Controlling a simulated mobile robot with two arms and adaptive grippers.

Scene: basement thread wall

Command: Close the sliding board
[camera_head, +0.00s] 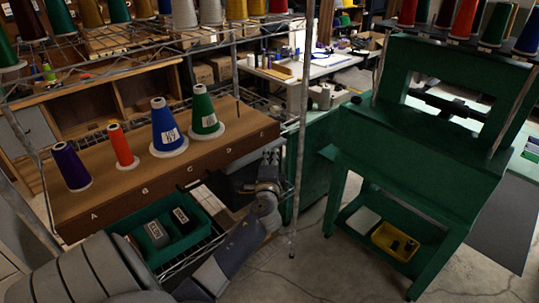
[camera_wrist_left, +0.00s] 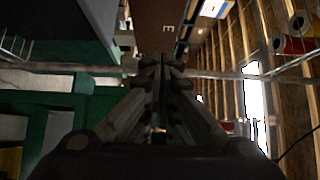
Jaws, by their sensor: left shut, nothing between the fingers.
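A brown lettered board (camera_head: 215,155) lies on the wire rack in the head view, and I take it for the sliding board. Letters A to D show on its front face. Purple, red, blue and green cones stand on it. In the left wrist view a brown face (camera_wrist_left: 158,25) with one letter shows ahead of the fingers. My left gripper (camera_head: 273,152) is at the board's right end, below its front edge. Its fingers (camera_wrist_left: 162,62) are shut and empty. I cannot tell whether they touch the board. My right gripper is out of view.
A green bin (camera_head: 128,233) with dark boxes sits below the board, beside my left arm. A rack post (camera_head: 301,120) stands just right of the gripper. A green metal stand (camera_head: 415,175) with a yellow tray (camera_head: 394,241) is farther right. Floor between them is clear.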

